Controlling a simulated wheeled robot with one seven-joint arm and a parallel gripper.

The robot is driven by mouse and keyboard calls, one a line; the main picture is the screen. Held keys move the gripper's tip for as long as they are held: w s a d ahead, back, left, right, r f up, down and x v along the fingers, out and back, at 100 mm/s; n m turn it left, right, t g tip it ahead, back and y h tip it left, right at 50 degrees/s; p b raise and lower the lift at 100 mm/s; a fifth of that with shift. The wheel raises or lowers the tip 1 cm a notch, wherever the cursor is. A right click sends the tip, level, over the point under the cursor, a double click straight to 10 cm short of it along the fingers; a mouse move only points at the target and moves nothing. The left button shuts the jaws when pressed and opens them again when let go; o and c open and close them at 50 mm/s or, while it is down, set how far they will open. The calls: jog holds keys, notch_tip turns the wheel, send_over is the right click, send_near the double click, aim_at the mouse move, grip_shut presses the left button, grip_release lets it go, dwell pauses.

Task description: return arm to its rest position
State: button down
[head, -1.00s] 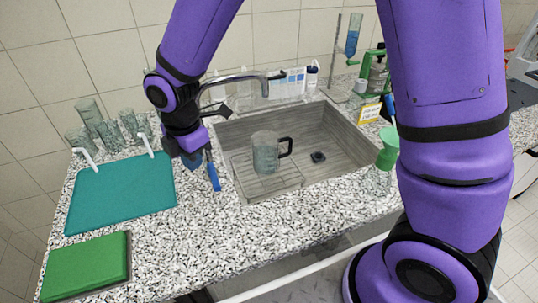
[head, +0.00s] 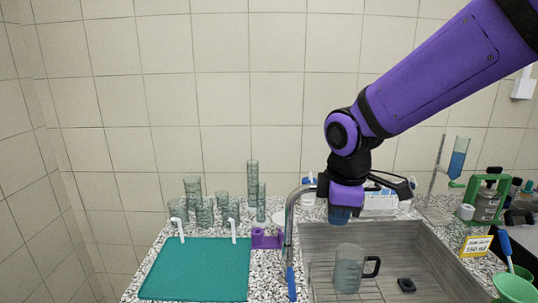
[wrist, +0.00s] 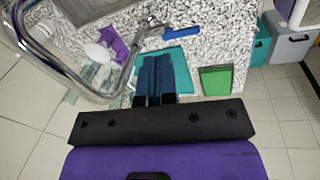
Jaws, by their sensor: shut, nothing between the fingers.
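My gripper (head: 340,216) is in the head view, pointing down near the back left of the sink, close to the curved faucet (head: 291,225). In the wrist view its two dark blue fingers (wrist: 155,66) lie together with nothing between them. My purple arm reaches in from the upper right of the head view. A glass beaker with a black handle (head: 349,268) stands in the sink (head: 420,240), below the gripper in the picture and apart from it.
A teal mat (head: 195,268) lies on the speckled counter left of the sink, with several glass vessels (head: 204,212) behind it. A green funnel (head: 515,288) and a yellow sign (head: 475,246) are at the right.

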jog(key=s+d+r+m+t, duration=0.1)
jog(key=s+d+r+m, duration=0.4)
jog(key=s+d+m, duration=0.3)
jog(key=s+d+r+m+t, duration=0.2)
jog(key=s+d+r+m, duration=0.3)
jog(key=s+d+m, duration=0.2)
jog(key=shift+s+d+m, duration=0.4)
jog(key=shift+s+d, duration=0.2)
jog(key=shift+d, duration=0.25)
